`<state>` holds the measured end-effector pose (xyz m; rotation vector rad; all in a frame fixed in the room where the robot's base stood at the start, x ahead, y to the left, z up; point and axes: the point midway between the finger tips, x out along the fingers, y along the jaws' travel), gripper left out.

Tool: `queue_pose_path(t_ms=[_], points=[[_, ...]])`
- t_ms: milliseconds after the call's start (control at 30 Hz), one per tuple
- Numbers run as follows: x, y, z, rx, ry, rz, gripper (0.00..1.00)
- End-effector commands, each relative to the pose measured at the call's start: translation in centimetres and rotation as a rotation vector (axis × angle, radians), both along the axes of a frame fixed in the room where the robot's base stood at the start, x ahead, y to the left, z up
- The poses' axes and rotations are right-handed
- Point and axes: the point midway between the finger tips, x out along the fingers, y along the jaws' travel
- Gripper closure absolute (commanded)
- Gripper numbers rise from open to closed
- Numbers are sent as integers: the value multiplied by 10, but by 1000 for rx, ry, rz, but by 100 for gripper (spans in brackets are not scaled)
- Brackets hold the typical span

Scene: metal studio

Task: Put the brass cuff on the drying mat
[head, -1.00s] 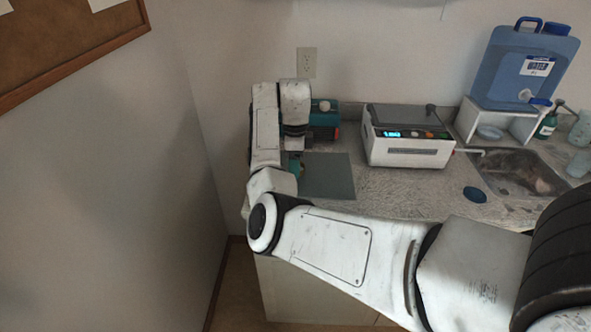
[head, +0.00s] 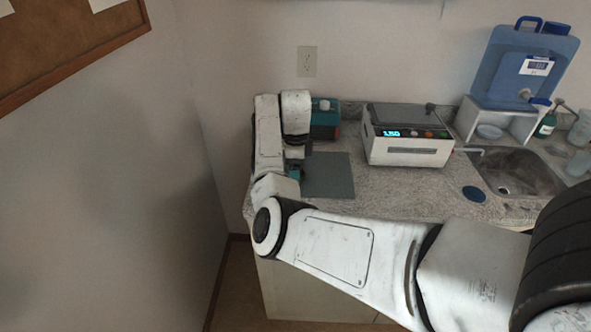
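The drying mat seems to be the flat grey-green mat (head: 328,178) on the counter near its left end. My gripper (head: 295,172) is low over the counter at the mat's left edge, mostly hidden behind my own wrist and forearm. A small teal part shows there, but I cannot see the fingertips or whether they are open or shut. I do not see the brass cuff; it may be hidden behind my arm or in my gripper.
A teal machine (head: 324,121) stands behind the mat against the wall. A white device with a lit display (head: 408,138) stands right of the mat.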

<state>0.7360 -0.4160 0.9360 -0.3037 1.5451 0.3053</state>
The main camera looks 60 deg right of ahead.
Motion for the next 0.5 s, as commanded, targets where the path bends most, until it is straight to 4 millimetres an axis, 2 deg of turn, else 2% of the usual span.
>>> queue_pose_path(t_ms=[267,500], points=[[1,0,11,-1,-2,0,17],[1,-1,56,-3,-6,-1,17]])
